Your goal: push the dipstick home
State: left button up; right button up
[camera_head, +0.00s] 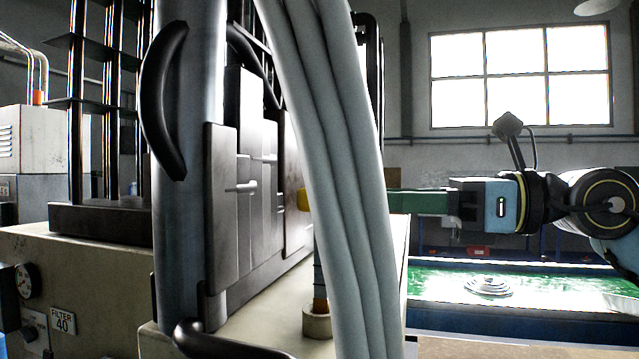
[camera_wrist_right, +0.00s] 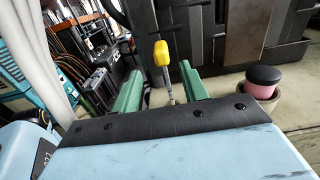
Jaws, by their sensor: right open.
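The dipstick's yellow handle (camera_wrist_right: 161,55) stands upright in the right wrist view, with a thin metal stem below it. In the head view a bit of yellow (camera_head: 303,199) shows at the left edge of pale hoses, which hide most of it. My right gripper (camera_wrist_right: 161,70) is open, its two green fingers on either side of the handle and stem with gaps. In the head view its fingers (camera_head: 420,202) reach in level from the right and pass behind the hoses. The stem's lower end is hidden. My left gripper is not in view.
Thick pale hoses (camera_head: 335,150) cross the head view before the machine. A grey column (camera_head: 190,230) with a black handle stands left of them. A black-topped pink cylinder (camera_wrist_right: 263,80) in a beige collar stands right of my fingers. A green-topped tray (camera_head: 440,283) lies at the right.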

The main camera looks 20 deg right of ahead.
aim_at(345, 197)
jog(key=x, duration=0.2)
jog(key=p+x, duration=0.1)
jog(key=x, duration=0.1)
jog(key=shift+r, duration=0.25)
jog(key=p+x, duration=0.2)
jog(key=x, duration=0.3)
jog(key=shift+w+f, duration=0.1)
jog(key=shift+f, duration=0.05)
jog(key=shift+w+a+f, duration=0.1)
jog(key=shift+w+a, duration=0.1)
jog(key=shift+a, duration=0.05)
jog(key=shift+c, duration=0.2)
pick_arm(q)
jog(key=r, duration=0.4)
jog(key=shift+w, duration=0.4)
pick_arm(e)
grip_shut()
